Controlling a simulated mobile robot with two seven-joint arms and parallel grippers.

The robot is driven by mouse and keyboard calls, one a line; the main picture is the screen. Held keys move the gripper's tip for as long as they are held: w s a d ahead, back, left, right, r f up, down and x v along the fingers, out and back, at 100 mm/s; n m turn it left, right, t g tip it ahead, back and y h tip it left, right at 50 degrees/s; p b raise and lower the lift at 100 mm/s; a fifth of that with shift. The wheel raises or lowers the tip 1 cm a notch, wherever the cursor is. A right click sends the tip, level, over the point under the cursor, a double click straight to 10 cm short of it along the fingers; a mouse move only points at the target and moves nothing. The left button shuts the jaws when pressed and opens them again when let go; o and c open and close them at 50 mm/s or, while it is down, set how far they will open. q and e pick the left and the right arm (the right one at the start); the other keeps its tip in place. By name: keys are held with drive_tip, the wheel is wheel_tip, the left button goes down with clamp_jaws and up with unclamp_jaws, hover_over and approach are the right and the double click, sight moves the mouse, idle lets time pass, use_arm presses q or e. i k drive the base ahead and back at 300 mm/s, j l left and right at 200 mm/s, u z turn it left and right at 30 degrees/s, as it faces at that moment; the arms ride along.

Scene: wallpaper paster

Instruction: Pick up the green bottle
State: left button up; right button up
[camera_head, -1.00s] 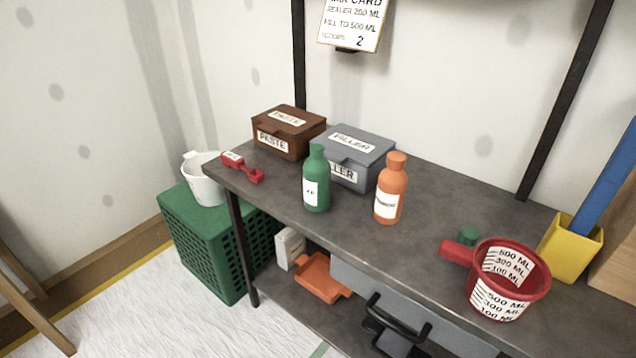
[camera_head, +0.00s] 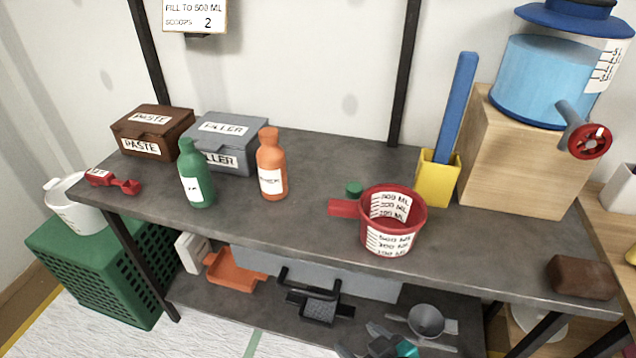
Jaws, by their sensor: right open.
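The green bottle (camera_head: 196,174) stands upright on the grey worktop, left of the orange bottle (camera_head: 271,166) and in front of the grey filler box. It has a green cap and a white label. My right gripper (camera_head: 362,340) shows only partly at the bottom edge, as dark fingers with a teal part beside them. It is open, well below and to the right of the green bottle, and not touching it. My left gripper is out of view.
A brown paste box (camera_head: 152,131) and the grey filler box (camera_head: 228,142) stand behind. A red scoop (camera_head: 112,181) lies at left. A red measuring cup (camera_head: 391,219) stands right, with a yellow holder (camera_head: 437,178) behind it. The front worktop edge lies between my gripper and the bottles.

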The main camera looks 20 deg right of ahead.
sight(195, 174)
drive_tip(key=i+j+z, duration=0.1)
drive_tip(key=i+z, duration=0.15)
drive_tip(key=z, duration=0.25)
drive_tip(key=i+j+z, duration=0.2)
drive_tip(key=z, duration=0.3)
